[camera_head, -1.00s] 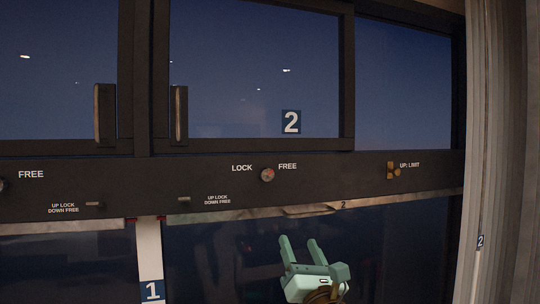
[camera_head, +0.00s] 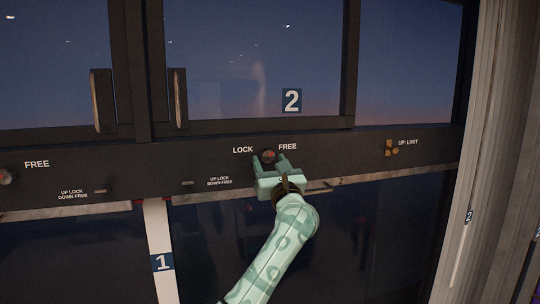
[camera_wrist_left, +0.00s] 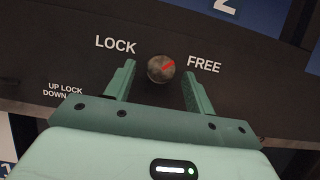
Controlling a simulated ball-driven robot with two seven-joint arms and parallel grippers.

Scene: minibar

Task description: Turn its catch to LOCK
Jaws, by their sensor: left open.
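The catch is a small round knob (camera_head: 268,156) on the dark rail below the window marked 2. The word LOCK (camera_head: 242,150) is on its left and FREE (camera_head: 288,147) on its right. In the left wrist view the knob (camera_wrist_left: 161,69) has a red mark slanting up to the right, toward FREE. My left gripper (camera_head: 269,162) is open just at the knob, from below. In the wrist view its fingers (camera_wrist_left: 157,80) stand on either side of the knob, with gaps; I cannot tell how deep they reach. My right gripper is not in view.
A small slide catch (camera_head: 187,183) sits to the left. Window handles (camera_head: 177,96) stick out above. A pale curtain (camera_head: 490,150) hangs at the right.

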